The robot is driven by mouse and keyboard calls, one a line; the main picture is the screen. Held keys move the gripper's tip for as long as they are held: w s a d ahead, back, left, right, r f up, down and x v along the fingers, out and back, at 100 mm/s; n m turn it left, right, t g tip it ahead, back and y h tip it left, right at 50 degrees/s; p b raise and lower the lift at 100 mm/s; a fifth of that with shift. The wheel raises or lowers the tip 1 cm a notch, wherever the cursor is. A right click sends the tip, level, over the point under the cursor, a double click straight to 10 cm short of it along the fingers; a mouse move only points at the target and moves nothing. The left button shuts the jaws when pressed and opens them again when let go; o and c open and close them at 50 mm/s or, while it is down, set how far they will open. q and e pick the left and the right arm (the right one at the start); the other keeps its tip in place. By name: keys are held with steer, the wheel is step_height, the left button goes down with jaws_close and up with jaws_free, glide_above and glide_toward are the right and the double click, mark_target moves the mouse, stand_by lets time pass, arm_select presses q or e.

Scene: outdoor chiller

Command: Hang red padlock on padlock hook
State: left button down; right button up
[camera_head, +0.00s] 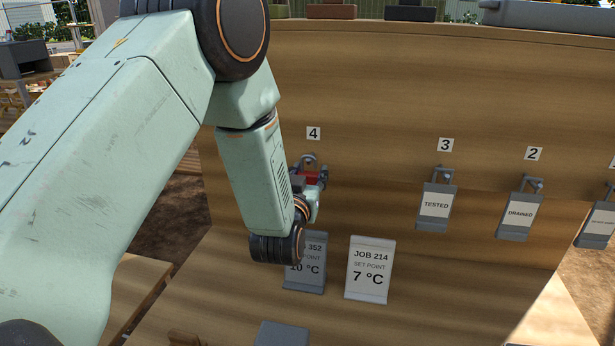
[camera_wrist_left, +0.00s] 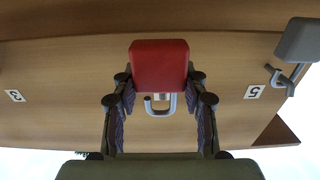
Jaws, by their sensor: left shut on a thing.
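The red padlock (camera_head: 312,178) is held between the fingers of my left gripper (camera_head: 314,182), in front of the wooden board just below the number 4 label (camera_head: 313,133). Its grey shackle (camera_head: 310,159) points up toward that label. In the left wrist view, which is upside down, the red padlock body (camera_wrist_left: 160,65) sits between the two fingers of the left gripper (camera_wrist_left: 160,82), with the curved shackle (camera_wrist_left: 161,109) below it. I cannot tell whether the shackle is around the padlock hook at number 4, as the hook does not show clearly. My right gripper is not in view.
Grey tags reading TESTED (camera_head: 436,206) and DRAINED (camera_head: 519,212) hang on hooks under numbers 3 and 2. A JOB 214 card (camera_head: 370,269) stands on the bench below; another card (camera_head: 311,263) is partly behind my wrist. A grey tag (camera_wrist_left: 299,40) hangs near number 5.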

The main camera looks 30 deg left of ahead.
mark_target(308, 172)
arm_select(q)
steer(key=shift+x, duration=1.55)
steer(key=shift+a, duration=0.15)
steer(key=shift+s+f+b, duration=0.1)
steer(key=shift+b, duration=0.25)
steer(key=shift+f+b, duration=0.4)
steer(key=shift+f, duration=0.15)
steer(key=c, duration=0.6)
jaws_free()
steer(key=shift+c, duration=0.2)
steer(key=o, duration=0.5)
steer(key=shift+f, duration=0.1)
